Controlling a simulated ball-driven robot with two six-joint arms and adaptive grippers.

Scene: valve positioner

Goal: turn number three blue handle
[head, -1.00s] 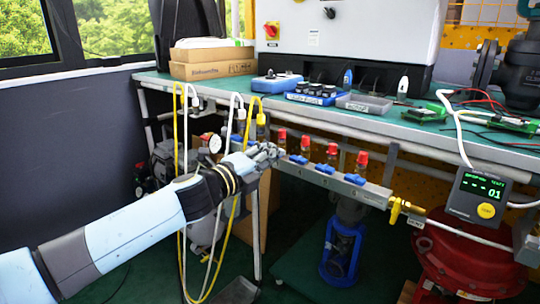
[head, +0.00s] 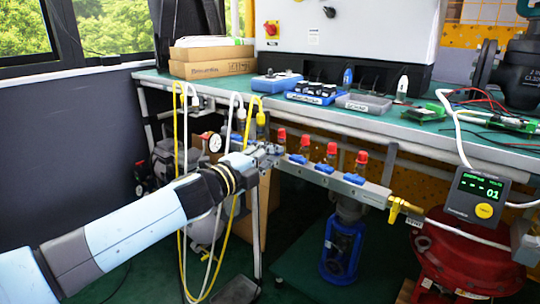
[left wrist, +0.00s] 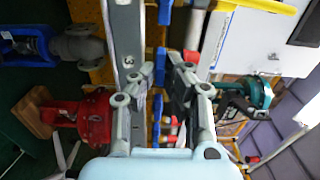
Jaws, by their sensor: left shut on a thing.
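A grey metal manifold rail (head: 375,194) runs under the front edge of the bench, with several red-capped valves and blue handles. Three blue handles (head: 325,168) show clearly to the right of my left gripper (head: 268,151). In the left wrist view, my left gripper (left wrist: 162,74) has its two fingers around a blue handle (left wrist: 160,63) and is shut on it. In the head view the gripper covers that handle. My right gripper is not in view.
A pressure gauge (head: 215,143) and yellow and white hoses hang left of the gripper. A brass valve with a yellow handle (head: 398,209) sits at the rail's right end. The green bench (head: 420,127) lies above the rail.

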